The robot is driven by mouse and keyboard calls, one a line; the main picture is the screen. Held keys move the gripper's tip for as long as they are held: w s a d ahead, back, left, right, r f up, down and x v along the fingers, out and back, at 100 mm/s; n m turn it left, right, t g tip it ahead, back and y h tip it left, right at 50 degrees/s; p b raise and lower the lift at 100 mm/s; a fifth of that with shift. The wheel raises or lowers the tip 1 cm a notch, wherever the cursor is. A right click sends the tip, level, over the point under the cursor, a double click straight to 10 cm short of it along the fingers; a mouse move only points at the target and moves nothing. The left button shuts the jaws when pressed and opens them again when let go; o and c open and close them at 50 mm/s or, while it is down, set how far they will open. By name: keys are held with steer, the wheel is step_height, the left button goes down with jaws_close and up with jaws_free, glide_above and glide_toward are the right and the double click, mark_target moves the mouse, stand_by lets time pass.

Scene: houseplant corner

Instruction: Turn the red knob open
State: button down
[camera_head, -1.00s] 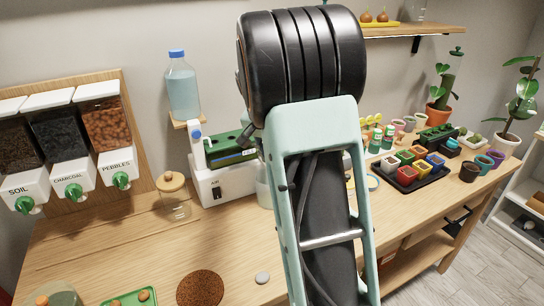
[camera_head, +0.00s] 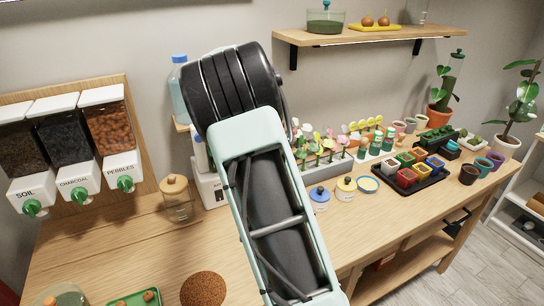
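I see no red knob in the camera_head view; my arm covers the middle of the bench and much of the white machine (camera_head: 209,190). The knobs that show on the soil, charcoal and pebbles dispensers (camera_head: 66,145) are green. My gripper is not in view; only my arm's upper links show, rising from the bottom centre.
A shelf (camera_head: 365,37) is on the wall. Flowers in a grey planter (camera_head: 322,170), a blue-knobbed jar (camera_head: 320,198), a yellow-knobbed jar (camera_head: 346,188) and a black tray of coloured pots (camera_head: 428,183) stand right of my arm. A corked glass jar (camera_head: 177,203) stands left.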

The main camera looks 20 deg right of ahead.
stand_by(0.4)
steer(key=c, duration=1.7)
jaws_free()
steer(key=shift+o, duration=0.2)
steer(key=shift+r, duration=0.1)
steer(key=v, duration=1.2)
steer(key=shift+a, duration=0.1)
